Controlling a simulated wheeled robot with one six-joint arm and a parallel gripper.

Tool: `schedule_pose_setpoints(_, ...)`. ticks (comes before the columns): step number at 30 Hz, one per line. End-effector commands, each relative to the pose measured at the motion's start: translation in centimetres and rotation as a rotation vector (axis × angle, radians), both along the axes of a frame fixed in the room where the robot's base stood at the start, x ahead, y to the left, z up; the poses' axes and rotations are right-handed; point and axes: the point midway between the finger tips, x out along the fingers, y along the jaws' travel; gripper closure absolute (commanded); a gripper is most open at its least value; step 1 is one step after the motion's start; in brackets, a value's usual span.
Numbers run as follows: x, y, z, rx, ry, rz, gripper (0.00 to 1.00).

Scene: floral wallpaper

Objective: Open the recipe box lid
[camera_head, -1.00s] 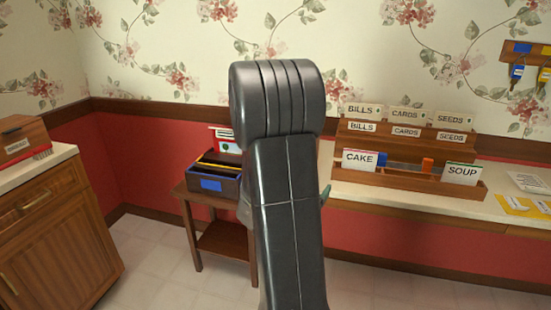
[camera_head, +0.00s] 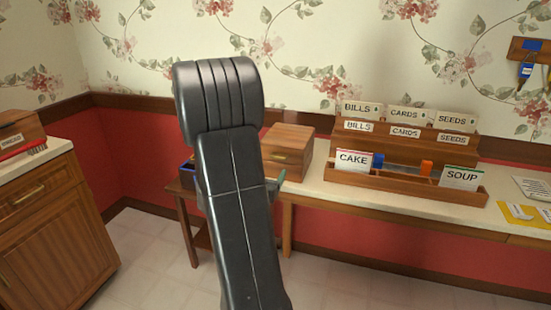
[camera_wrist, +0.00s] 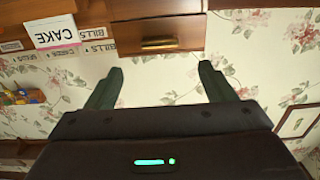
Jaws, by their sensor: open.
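A brown wooden box (camera_head: 290,148) with a small front handle stands on the counter, partly behind my arm in the head view. It appears shut. In the wrist view, which is upside down, a wooden front with a brass handle (camera_wrist: 158,43) lies just beyond my fingertips. My gripper (camera_wrist: 160,70) is open and empty, its two green fingers apart and not touching the box. In the head view my arm hides most of the gripper. Another wooden box (camera_head: 18,128), with a label too small to read, sits on the left cabinet.
A wooden card rack (camera_head: 405,185) with a CAKE card (camera_head: 352,160) and a SOUP card (camera_head: 459,177) stands right of the box. Papers (camera_head: 522,212) lie at the counter's right end. A small low table (camera_head: 187,207) is partly behind my arm. Floor is clear at left.

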Motion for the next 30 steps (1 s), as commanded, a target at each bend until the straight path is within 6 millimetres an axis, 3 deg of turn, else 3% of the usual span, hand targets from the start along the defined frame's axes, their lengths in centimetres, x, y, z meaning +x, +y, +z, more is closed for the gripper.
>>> schedule_pose_setpoints(9,6.4,-2.2,0.0,0.0,0.0,-0.003,0.24)
schedule_pose_setpoints(15,8.8,-2.9,0.0,0.0,0.0,-0.001,0.24)
schedule_pose_setpoints(27,9.6,-3.1,0.0,0.0,0.0,0.0,0.24)
schedule_pose_setpoints(30,9.5,-3.1,0.0,0.0,0.0,0.0,0.41)
